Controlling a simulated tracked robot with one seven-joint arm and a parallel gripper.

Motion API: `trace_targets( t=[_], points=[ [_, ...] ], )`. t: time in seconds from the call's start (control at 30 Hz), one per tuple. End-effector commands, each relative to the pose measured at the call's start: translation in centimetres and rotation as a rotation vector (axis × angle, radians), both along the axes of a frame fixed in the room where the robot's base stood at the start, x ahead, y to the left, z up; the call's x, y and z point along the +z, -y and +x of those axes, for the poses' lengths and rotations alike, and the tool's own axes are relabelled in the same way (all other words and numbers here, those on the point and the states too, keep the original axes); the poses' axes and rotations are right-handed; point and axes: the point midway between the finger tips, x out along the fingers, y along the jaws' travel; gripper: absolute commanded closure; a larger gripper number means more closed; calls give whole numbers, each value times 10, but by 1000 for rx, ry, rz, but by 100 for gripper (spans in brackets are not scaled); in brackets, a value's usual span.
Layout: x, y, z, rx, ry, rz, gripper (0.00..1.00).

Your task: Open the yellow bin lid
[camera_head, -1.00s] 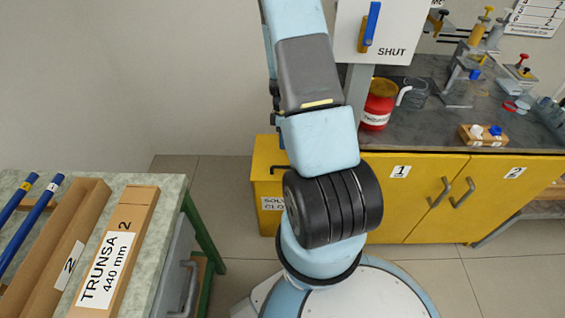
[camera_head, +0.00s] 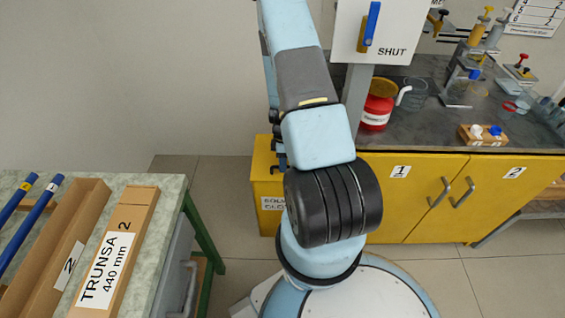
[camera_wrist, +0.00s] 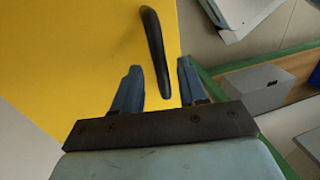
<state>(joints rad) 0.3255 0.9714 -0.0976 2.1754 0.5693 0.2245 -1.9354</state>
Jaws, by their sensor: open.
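The yellow bin (camera_head: 266,222) stands on the floor left of the yellow cabinet, partly hidden behind my arm. Its front label is partly covered. Its lid (camera_head: 262,158) looks closed, though much of the top is hidden. In the wrist view the yellow lid (camera_wrist: 85,60) fills the upper left, with a black bar handle (camera_wrist: 152,35) on it. My gripper (camera_wrist: 159,65) is open, and the handle's lower part lies between its two fingers in the picture. I cannot tell whether the fingers touch it or how far above the lid they are.
The yellow cabinet (camera_head: 410,215) and its grey worktop stand right of the bin. A red container (camera_head: 377,108) is near the worktop's left end. At left is a green-legged table (camera_head: 172,210) with long boxes and blue rods. Floor shows between table and bin.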

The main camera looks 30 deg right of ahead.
Motion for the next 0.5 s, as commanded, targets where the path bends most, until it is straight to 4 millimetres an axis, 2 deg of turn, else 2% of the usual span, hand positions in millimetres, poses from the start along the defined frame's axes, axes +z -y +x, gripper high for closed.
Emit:
trace_targets(
  t=[0.2,0.5],
  points=[
    [0,0,0,0,0,0,60],
    [0,0,0,0,0,0,89]
  ],
)
